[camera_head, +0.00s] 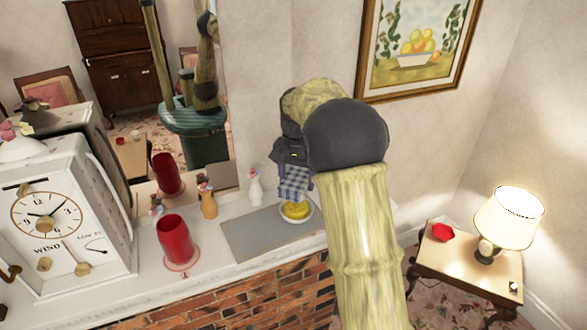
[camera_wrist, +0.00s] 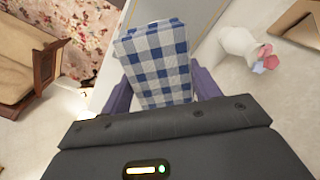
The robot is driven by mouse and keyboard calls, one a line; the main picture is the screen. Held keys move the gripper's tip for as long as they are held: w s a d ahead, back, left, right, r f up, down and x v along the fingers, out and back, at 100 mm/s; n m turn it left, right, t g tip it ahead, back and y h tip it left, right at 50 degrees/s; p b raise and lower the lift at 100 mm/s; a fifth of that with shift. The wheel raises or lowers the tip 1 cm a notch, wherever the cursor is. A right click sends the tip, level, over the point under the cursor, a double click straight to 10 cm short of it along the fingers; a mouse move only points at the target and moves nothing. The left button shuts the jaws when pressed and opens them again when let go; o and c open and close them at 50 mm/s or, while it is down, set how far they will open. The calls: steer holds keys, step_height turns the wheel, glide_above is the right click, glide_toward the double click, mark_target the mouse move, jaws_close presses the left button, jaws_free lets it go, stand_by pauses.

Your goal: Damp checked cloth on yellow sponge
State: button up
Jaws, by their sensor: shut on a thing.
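A blue-and-white checked cloth (camera_head: 292,184) hangs from my gripper (camera_head: 293,166) above the right end of the mantel. It also fills the space between the purple fingers in the wrist view (camera_wrist: 157,62). My gripper is shut on it. The yellow sponge (camera_head: 295,209) sits on a small white dish (camera_head: 308,219) on the mantel, just below the cloth. I cannot tell whether the cloth touches the sponge. In the wrist view the cloth hides the sponge.
A grey mat (camera_head: 252,235) lies left of the dish. A white vase (camera_head: 255,187), an orange vase (camera_head: 208,202), a red cup (camera_head: 175,240) and a white clock (camera_head: 62,220) stand further left. A mirror is behind them. A lamp table (camera_head: 465,265) stands at the right.

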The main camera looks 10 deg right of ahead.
mark_target(297, 207)
steer(key=shift+w+a, duration=0.1)
steer(key=shift+w, duration=0.15)
steer(key=shift+s, duration=0.25)
steer(key=shift+f, duration=0.1)
step_height(297, 207, down, 5)
steer(key=b, duration=0.4)
steer(key=shift+b, duration=0.4)
steer(key=shift+f, duration=0.35)
steer(key=shift+f+b, duration=0.35)
steer(key=shift+f, duration=0.2)
stand_by(1.4)
steer(key=shift+s+f, duration=0.1)
steer(key=shift+s, duration=0.05)
stand_by(0.5)
